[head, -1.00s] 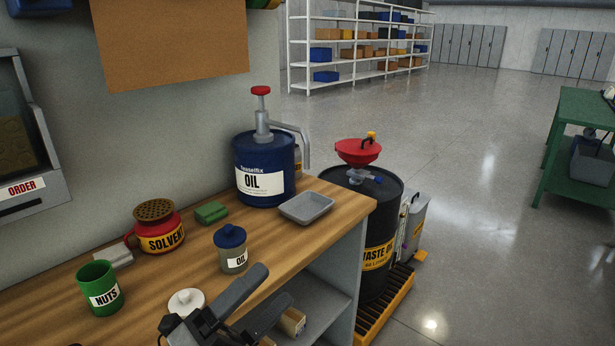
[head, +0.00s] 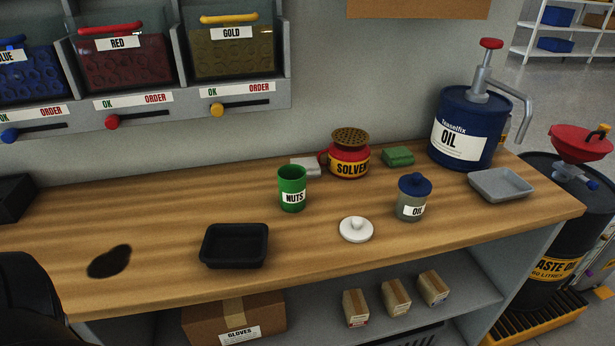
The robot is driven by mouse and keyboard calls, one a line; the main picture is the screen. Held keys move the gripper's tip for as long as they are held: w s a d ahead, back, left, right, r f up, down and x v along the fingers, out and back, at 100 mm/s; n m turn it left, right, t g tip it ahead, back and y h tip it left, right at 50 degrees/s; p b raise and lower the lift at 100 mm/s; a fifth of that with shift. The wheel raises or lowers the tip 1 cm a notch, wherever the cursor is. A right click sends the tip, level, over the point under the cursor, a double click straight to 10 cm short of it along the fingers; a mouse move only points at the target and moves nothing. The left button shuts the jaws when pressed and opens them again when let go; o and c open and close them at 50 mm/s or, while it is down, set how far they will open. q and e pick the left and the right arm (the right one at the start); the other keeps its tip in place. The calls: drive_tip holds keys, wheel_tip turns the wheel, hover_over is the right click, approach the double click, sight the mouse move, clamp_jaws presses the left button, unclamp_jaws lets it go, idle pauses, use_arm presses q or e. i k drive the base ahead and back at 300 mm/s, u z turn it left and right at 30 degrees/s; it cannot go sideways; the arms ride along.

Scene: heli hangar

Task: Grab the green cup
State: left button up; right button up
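The green cup (head: 292,189), labelled NUTS, stands upright on the wooden workbench (head: 150,215), near the middle of the head view. Its open top faces up, and nothing touches it. Neither gripper shows now. A dark rounded shape at the lower left edge is probably part of my own body.
Around the cup are a red solvent can (head: 348,158), a white lid (head: 356,230), a small oil jar (head: 413,198) and a black tray (head: 234,246). A dark spill (head: 109,261) lies at left. Bins (head: 122,56) hang above. The bench between cup and tray is clear.

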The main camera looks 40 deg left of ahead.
sight(292, 178)
drive_tip(key=u, duration=0.7)
drive_tip(key=k, duration=0.45)
drive_tip(key=u, duration=0.4)
drive_tip(key=i, duration=0.5)
drive_tip(key=z, duration=0.3)
drive_tip(key=k, duration=0.75)
drive_tip(key=z, duration=3.55)
drive_tip(key=i, duration=0.15)
drive_tip(key=u, duration=2.85)
drive_tip(key=i, duration=0.8)
drive_tip(key=u, duration=0.85)
